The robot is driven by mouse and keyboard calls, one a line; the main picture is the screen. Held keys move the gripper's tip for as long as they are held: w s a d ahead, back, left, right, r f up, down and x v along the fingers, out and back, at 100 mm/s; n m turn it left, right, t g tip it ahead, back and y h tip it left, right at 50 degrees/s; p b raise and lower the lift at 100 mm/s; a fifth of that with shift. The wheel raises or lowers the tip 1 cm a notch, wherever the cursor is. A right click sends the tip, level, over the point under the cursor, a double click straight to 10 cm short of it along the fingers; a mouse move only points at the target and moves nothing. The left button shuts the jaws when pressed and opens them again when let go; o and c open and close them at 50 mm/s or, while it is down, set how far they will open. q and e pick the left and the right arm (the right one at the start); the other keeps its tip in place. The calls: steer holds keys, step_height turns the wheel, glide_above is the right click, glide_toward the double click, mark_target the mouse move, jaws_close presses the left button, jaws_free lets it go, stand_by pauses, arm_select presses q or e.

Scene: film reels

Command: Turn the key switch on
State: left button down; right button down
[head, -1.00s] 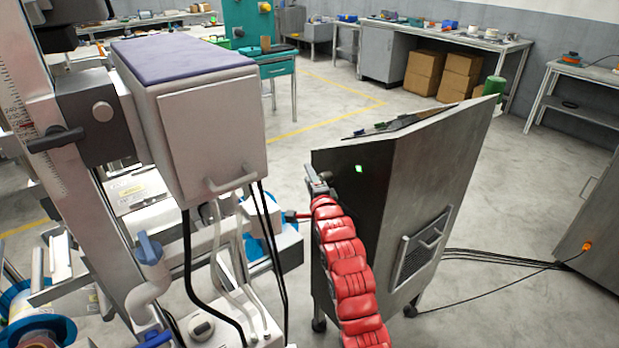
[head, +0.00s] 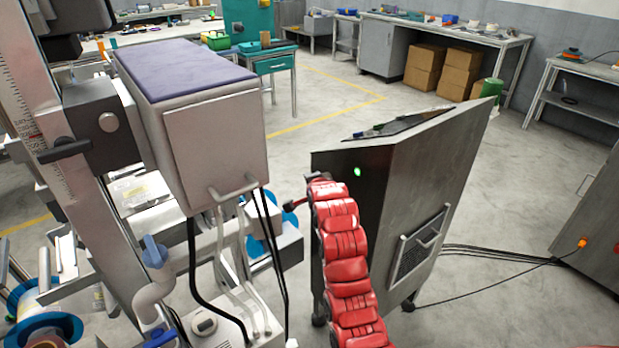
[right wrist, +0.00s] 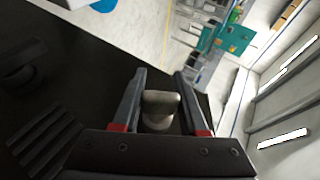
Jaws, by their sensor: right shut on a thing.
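The dark control cabinet (head: 352,215) stands at centre right in the head view, with a small green light (head: 357,171) glowing on its black face. My red right arm reaches up along this face, and my right gripper (head: 312,178) is at its upper left part, mostly hidden by the arm. In the right wrist view, the fingers of my right gripper (right wrist: 160,100) are around a rounded grey-beige knob of the key switch (right wrist: 160,108), shut on it. The switch's base and markings are hidden. My left gripper is not in view.
A large grey machine with a boxy housing (head: 215,130) and hanging cables fills the left side. Black cables (head: 490,262) run over the floor at right. Workbenches and cardboard boxes (head: 425,75) stand at the back. Open floor (head: 540,200) lies right of the cabinet.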

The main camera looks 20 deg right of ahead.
steer(key=shift+s+d+f+n+g+h, duration=0.15)
steer(key=shift+n+g+h, duration=0.1)
steer(key=shift+g, duration=0.65)
steer(key=shift+s+a+f+n+g+h, duration=0.1)
steer(key=shift+s+f+n+g+h, duration=0.1)
steer(key=shift+g, duration=0.7)
steer(key=shift+s+d+f+n+g+h, duration=0.15)
steer(key=shift+n+g+h, duration=0.1)
steer(key=shift+g, duration=0.65)
steer(key=shift+c, duration=2.2)
jaws_free()
steer(key=shift+r, duration=0.1)
